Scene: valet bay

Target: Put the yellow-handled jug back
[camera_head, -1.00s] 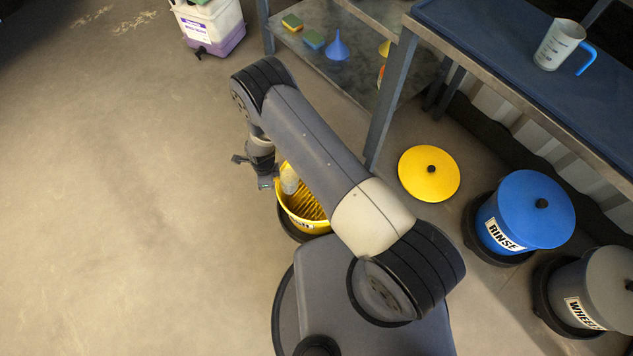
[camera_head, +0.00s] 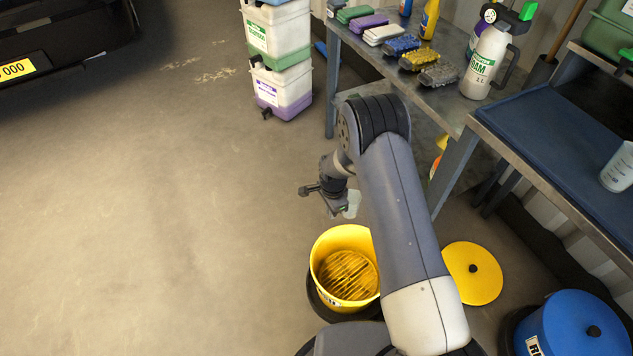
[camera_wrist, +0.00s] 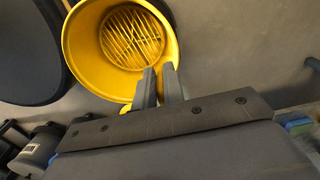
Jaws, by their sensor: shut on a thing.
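My gripper (camera_head: 338,208) is raised above the floor, just beyond the rim of the yellow bucket (camera_head: 331,243). A pale, translucent jug (camera_head: 351,204) hangs at it, partly hidden by the gripper and my arm. Its handle colour cannot be made out. In the wrist view my gripper's fingers (camera_wrist: 160,87) are close together, with the open bucket (camera_wrist: 82,45) behind them. The jug's body does not show clearly there. A second clear jug (camera_head: 620,170) stands on the blue-topped bench (camera_head: 545,125), cut off by the right edge; its handle is out of view.
The yellow bucket holds a slatted grid. A yellow lid (camera_head: 485,280) lies on the floor beside it, near the blue lidded bucket (camera_head: 575,330). A metal shelf (camera_head: 450,108) carries brushes and bottles. Stacked containers (camera_head: 280,90) stand behind. Floor at left is clear.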

